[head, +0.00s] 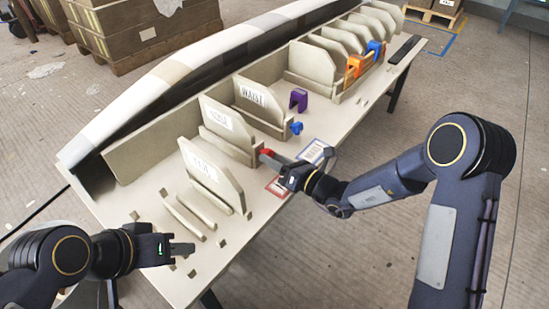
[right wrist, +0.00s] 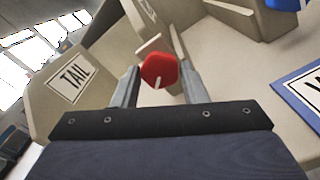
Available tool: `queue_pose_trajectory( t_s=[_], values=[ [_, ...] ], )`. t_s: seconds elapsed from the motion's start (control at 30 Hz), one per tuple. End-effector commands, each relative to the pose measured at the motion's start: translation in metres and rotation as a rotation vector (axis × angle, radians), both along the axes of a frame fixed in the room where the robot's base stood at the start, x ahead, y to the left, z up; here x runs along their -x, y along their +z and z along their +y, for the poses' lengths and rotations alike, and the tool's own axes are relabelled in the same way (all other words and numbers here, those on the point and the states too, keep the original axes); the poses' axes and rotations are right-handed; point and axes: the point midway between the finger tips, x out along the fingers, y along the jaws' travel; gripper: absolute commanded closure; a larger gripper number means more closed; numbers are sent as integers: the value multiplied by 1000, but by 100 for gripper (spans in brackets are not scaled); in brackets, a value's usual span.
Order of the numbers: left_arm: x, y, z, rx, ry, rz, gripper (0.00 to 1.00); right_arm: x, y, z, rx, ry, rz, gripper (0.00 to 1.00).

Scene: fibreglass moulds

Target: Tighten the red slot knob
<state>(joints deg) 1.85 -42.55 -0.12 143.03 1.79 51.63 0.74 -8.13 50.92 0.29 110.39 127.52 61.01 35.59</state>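The red knob (head: 266,153) sits at the front of the low wall between the nearest upright panels. In the right wrist view the red knob (right wrist: 158,72) shows a pale line on its face. My right gripper (head: 279,162) reaches to it from the right. In the right wrist view the fingers of my right gripper (right wrist: 158,84) stand one on each side of the knob, very close to it; I cannot tell whether they touch it. My left gripper (head: 183,249) is over the table's near left corner, away from the knob, with nothing visible in it.
A panel labelled TAIL (right wrist: 72,78) stands beside the knob; a WAIST panel (head: 258,102) is farther back. A blue knob (head: 296,128), purple clamp (head: 298,98) and orange clamp (head: 354,66) are farther along. Red-edged (head: 278,187) and blue-edged (head: 315,151) cards lie near the table's right edge.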

Motion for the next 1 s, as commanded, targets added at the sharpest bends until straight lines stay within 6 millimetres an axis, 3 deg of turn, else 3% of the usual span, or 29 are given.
queue_pose_trajectory(
  t_s=[0.03,0.13,0.47,0.8,1.0],
  values=[
    [0,0,0,0,0,0,64,0,0,0,0,0,0,54],
    [0,0,0,0,0,0,64,0,0,0,0,0,0,41],
    [0,1,0,0,0,0,64,2,0,-3,0,-1,0,41],
    [0,8,0,0,0,0,64,31,1,-48,0,-4,1,41],
    [0,10,0,0,0,0,64,42,0,-64,0,-2,1,41]
  ],
)
